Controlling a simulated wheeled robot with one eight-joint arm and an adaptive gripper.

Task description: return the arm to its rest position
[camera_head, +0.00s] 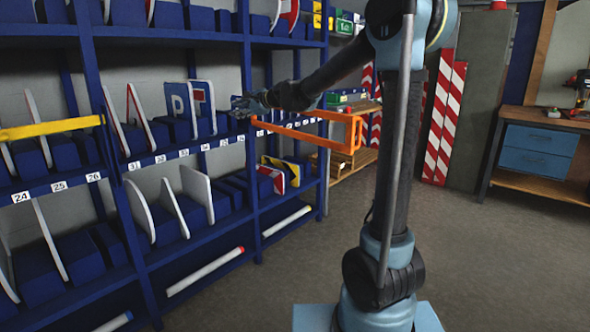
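My arm (400,150) rises from its base at the lower right, bends at the top and reaches left to the shelf rack. My gripper (243,106) is at the end of the dark forearm, in front of the middle shelf level. In the picture it lies just right of a blue P sign (181,101) and a blue sign with a red mark (203,96). Its fingers are small and dark against the shelf, so I cannot tell whether they are open or touch anything.
The blue shelf rack (88,90) holds several signs in numbered slots. Orange bars (345,135) stick out just right of my gripper. Red-and-white striped boards (445,125) and a workbench with blue drawers (538,150) stand behind at right. The grey floor (490,260) at right is clear.

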